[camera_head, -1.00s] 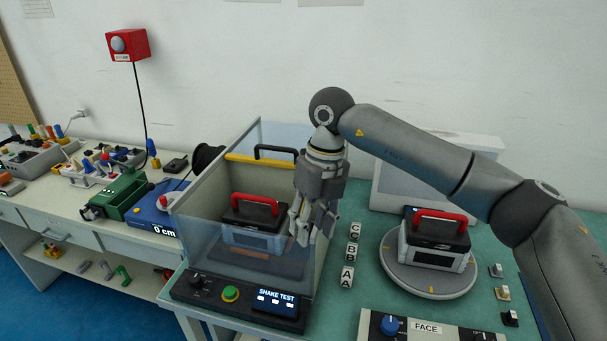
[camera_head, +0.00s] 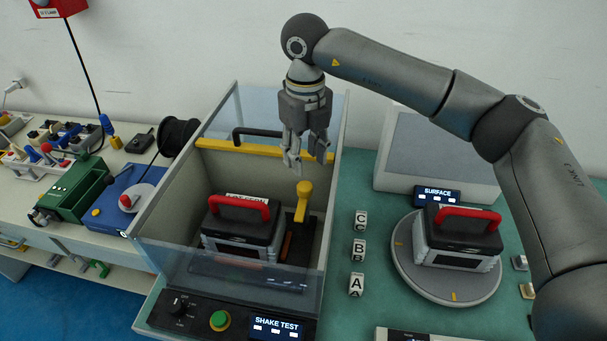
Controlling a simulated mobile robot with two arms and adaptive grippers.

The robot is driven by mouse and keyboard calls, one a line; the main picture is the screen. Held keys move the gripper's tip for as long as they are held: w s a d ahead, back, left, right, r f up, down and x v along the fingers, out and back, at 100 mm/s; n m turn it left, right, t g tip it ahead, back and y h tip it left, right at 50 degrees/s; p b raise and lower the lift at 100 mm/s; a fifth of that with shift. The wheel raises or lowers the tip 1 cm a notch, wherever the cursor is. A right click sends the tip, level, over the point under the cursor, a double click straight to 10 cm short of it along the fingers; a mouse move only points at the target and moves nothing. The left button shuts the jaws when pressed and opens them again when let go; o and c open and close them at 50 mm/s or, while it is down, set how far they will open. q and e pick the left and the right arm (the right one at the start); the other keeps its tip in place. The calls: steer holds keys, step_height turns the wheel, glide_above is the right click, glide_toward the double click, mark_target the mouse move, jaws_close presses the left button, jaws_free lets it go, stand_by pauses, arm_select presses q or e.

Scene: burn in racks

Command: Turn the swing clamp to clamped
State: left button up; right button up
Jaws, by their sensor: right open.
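The swing clamp appears to be the yellow-handled lever (camera_head: 303,203) inside the clear-walled shake test box (camera_head: 168,203), near its right wall. The lever stands roughly upright, to the right of a dark case with a red handle (camera_head: 240,208); it does not reach over the case. My right gripper (camera_head: 292,163) points down with its fingers apart and empty. In the picture it is just above and behind the yellow knob, with a small gap between them. The lever's lower pivot is hard to make out. My left gripper is not in view.
The front panel has a green button (camera_head: 220,320) and a SHAKE TEST display (camera_head: 275,328). To the right are lettered blocks (camera_head: 358,250) and a round turntable (camera_head: 412,277) bearing another red-handled case (camera_head: 462,240).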

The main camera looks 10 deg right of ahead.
mark_target(305, 186)
step_height(305, 186, down, 5)
steer(key=shift+f+p, duration=0.1)
steer(key=shift+p, duration=0.5)
step_height(305, 186, down, 3)
steer(key=shift+w, duration=0.1)
steer(key=c, duration=0.5)
jaws_close()
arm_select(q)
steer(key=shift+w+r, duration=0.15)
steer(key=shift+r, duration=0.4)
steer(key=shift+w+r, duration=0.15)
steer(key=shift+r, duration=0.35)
